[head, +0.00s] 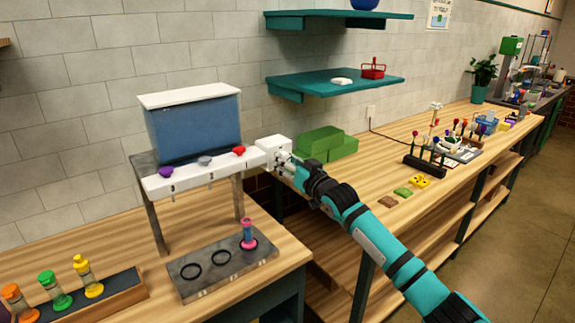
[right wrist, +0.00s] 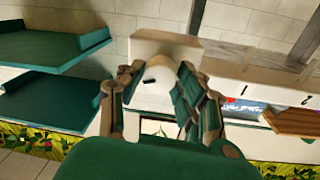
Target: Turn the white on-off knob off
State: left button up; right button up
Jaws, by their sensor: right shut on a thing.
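The white on-off knob (right wrist: 156,78) shows in the right wrist view, with a short dark mark on its face. It sits on a white box (right wrist: 165,43) at the right end of the dispenser. My right gripper (right wrist: 157,88) has a finger on either side of the knob and is shut on it. In the head view the right gripper (head: 283,166) reaches the white box (head: 272,144) from the right and hides the knob. The dispenser's blue tank (head: 195,128) stands on a metal frame. My left gripper is not in view.
The dispenser's front bar carries a purple knob (head: 166,172), a grey knob (head: 205,161) and a red knob (head: 239,150). Below is a grey tray (head: 215,283) with a pink vessel (head: 248,236). Teal shelves (head: 335,84) hang above.

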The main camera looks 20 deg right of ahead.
jog(key=shift+d+f+n+y, duration=0.1)
jog(key=shift+n+y, duration=0.25)
jog(key=shift+n, duration=3.5)
jog(key=shift+n+y, duration=0.35)
jog(key=shift+n, duration=3.5)
jog(key=shift+p, duration=0.3)
jog(key=o, duration=1.1)
jog(key=shift+o, duration=0.2)
jog(key=v, duration=1.2)
jog(key=shift+f, duration=0.15)
